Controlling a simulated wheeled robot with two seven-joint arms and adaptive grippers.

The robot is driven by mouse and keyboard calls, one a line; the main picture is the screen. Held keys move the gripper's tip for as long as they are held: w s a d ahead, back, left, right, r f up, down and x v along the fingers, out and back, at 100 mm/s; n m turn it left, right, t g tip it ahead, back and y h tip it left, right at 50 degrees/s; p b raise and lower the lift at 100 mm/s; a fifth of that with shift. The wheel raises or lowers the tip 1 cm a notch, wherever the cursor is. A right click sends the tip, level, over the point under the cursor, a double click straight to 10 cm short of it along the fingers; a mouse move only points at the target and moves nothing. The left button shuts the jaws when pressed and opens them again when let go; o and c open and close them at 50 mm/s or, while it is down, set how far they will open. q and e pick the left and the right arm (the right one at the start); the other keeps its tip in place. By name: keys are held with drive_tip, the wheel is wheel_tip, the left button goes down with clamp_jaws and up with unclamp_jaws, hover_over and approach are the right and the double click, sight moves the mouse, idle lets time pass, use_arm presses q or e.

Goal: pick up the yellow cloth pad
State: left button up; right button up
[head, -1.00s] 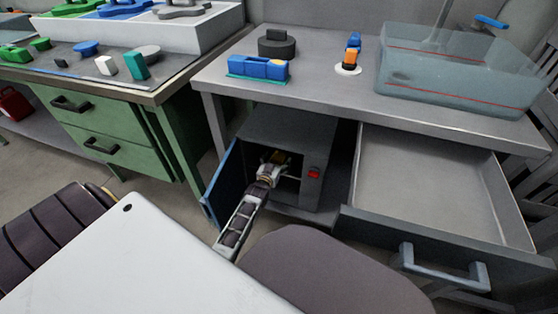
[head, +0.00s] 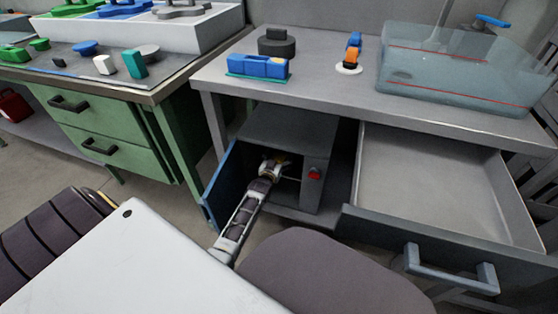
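My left gripper (head: 275,165) reaches into the open grey cabinet (head: 286,131) under the grey bench. Its fingers are small and partly hidden, so I cannot tell whether they are open or shut. A small yellowish patch (head: 284,160), possibly the yellow cloth pad, shows at the fingertips. I cannot tell whether it is held or only beside the fingers. My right gripper is not in view.
The cabinet's blue door (head: 221,187) stands open on the left. A red button (head: 314,173) is on its right front. An empty open drawer (head: 430,190) juts out at right. A water tank (head: 460,75) stands on the bench.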

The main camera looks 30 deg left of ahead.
sight(279, 156)
use_arm(q)
drive_tip(key=c, duration=1)
drive_tip(key=shift+r+p, duration=0.25)
drive_tip(key=shift+p, duration=0.05)
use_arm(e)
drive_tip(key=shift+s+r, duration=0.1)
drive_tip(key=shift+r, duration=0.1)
